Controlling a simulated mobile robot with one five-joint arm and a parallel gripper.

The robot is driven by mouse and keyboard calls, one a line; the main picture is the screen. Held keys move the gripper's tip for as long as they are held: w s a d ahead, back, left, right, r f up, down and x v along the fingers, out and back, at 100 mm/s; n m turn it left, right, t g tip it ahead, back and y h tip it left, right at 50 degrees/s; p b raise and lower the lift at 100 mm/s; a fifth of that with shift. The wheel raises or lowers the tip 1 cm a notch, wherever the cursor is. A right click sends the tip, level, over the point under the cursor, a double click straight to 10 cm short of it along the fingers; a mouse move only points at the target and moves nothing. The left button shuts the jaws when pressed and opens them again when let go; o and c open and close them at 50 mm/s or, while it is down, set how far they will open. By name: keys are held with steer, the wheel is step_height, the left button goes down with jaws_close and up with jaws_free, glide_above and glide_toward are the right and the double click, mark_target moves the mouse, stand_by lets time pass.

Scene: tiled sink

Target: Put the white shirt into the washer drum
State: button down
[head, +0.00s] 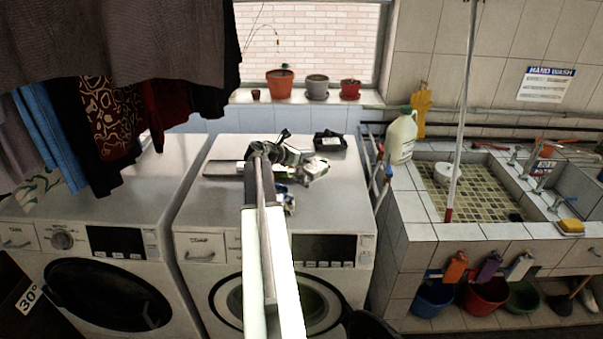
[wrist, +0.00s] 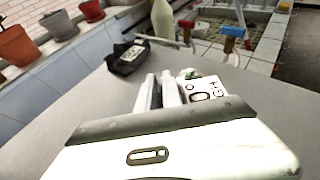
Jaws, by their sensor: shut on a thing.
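My gripper (head: 290,160) is low over the top of the right-hand washer (head: 215,260). It is shut on a small white bundle with dark print, which looks like the white shirt (wrist: 205,91); in the head view the bundle (head: 314,168) is partly hidden by the gripper. In the wrist view the fingers (wrist: 160,92) stand beside the print. The right washer's round drum opening (head: 318,305) is in its front, below the control panel and partly covered by my arm. I cannot tell how far its door is open. The left washer's dark round door (head: 95,293) looks shut.
A black box (head: 329,141) lies at the back of the washer top, close to the gripper. Flower pots (head: 280,83) line the sill behind. Dark clothes (head: 110,120) hang at upper left. A pale jug (head: 401,137) and the tiled sink (head: 425,198) are to the right.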

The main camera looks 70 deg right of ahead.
mark_target(307, 165)
step_height(307, 165, down, 6)
steer(key=b, duration=0.4)
steer(key=shift+r, duration=0.4)
steer(key=shift+f, duration=0.25)
steer(key=c, duration=1.5)
jaws_free()
steer(key=shift+r, duration=0.1)
